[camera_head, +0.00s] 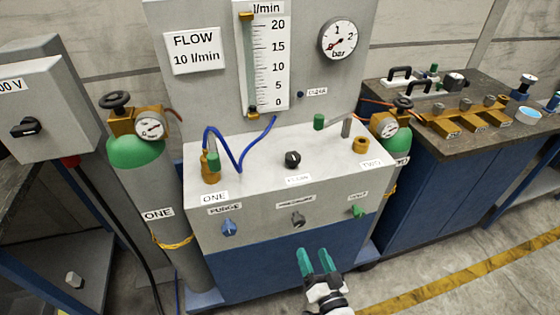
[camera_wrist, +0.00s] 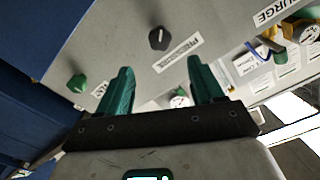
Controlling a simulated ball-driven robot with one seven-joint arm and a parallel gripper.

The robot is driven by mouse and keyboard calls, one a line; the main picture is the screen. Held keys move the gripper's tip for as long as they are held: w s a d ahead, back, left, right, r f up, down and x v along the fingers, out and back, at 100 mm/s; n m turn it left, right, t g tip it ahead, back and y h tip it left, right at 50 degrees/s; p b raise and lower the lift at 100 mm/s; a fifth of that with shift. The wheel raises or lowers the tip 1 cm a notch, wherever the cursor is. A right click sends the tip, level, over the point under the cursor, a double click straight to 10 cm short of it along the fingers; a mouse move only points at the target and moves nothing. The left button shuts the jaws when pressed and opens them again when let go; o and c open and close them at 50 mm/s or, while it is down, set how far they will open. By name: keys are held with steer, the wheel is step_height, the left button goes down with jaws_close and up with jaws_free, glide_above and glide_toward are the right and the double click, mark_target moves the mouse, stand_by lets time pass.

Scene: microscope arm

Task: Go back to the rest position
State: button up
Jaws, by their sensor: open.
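My gripper (camera_head: 317,262) has two teal fingers. It is open and empty, low in front of the grey and blue gas panel (camera_head: 252,270) in the head view. In the wrist view my gripper (camera_wrist: 158,85) shows its fingers spread apart, with nothing between them but the panel face behind. The black pressure knob (camera_wrist: 157,38) and a green knob (camera_wrist: 77,83) lie beyond the fingertips, apart from them. In the head view the pressure knob (camera_head: 297,219), green knob (camera_head: 357,211) and blue purge knob (camera_head: 229,227) sit above the gripper.
A gas cylinder labelled ONE (camera_head: 160,220) stands left of the panel, and cylinder TWO (camera_head: 388,170) stands right. A blue workbench (camera_head: 440,190) with brass fittings is at right. A grey electrical box (camera_head: 40,105) is at left. Floor at lower right looks clear, with a yellow stripe (camera_head: 460,265).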

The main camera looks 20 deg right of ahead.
steer(key=shift+a, duration=0.1)
steer(key=s+d+r+n+g, duration=0.1)
steer(key=s+d+g, duration=0.3)
steer(key=s+g, duration=0.4)
steer(key=s+d+r+n+g, duration=0.1)
steer(key=s+d+n+g, duration=0.3)
steer(key=s+g, duration=0.5)
steer(key=s, duration=1)
steer(key=shift+r, duration=0.35)
steer(key=shift+o, duration=0.2)
